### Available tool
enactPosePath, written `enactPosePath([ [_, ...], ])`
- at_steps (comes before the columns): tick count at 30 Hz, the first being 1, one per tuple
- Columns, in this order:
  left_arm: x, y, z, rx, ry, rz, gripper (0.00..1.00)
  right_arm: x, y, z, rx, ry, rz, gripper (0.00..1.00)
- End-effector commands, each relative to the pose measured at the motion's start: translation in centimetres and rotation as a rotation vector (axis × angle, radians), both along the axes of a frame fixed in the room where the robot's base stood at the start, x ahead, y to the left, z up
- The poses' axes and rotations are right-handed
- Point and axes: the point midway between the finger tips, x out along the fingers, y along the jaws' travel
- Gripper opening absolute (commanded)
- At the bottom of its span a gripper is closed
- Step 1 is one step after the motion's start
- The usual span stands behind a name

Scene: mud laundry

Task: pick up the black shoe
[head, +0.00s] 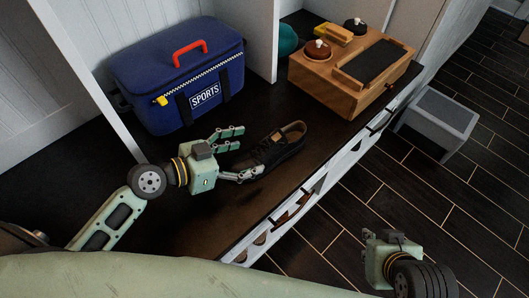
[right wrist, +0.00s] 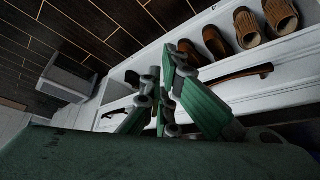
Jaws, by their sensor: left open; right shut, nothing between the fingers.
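The black shoe (head: 274,149) lies on the dark bench top, with its brown-lined opening toward the upper right. My left gripper (head: 240,154) is open beside the shoe's toe end. Its lower finger is right at the toe and its upper finger is to the left of the shoe. I cannot tell whether the lower finger touches the shoe. My right gripper (right wrist: 165,95) is shut and empty. In the head view it is only partly seen, low on the right, over the floor and away from the shoe.
A blue sports bag (head: 180,77) stands left of the shoe. A wooden box (head: 300,72) with brushes and tins stands behind it. A grey step stool (head: 437,116) is on the floor. Brown shoes (right wrist: 249,27) sit on the shelf below the bench. Bare bench top lies in front.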

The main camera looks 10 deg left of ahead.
Motion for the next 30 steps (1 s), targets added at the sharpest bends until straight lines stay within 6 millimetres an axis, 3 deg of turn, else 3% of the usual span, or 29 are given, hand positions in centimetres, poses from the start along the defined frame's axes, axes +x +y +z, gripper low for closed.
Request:
enactPosePath([
  [8,1.8,-1.8,-1.0,-0.003,-0.001,0.000,0.76,0.3,0.1,0.5,0.004,-0.022,0.002,0.00],
  [18,4.9,-4.6,-2.6,-0.003,0.000,0.001,0.76,2.8,0.9,1.5,0.030,-0.138,0.011,0.00],
  [27,5.2,-5.0,-2.9,0.000,0.001,-0.001,0.76,3.2,1.1,1.8,0.033,-0.156,0.012,0.00],
  [30,5.2,-5.0,-2.9,0.000,0.002,-0.001,0.69,3.2,1.1,1.8,0.033,-0.156,0.012,0.00],
])
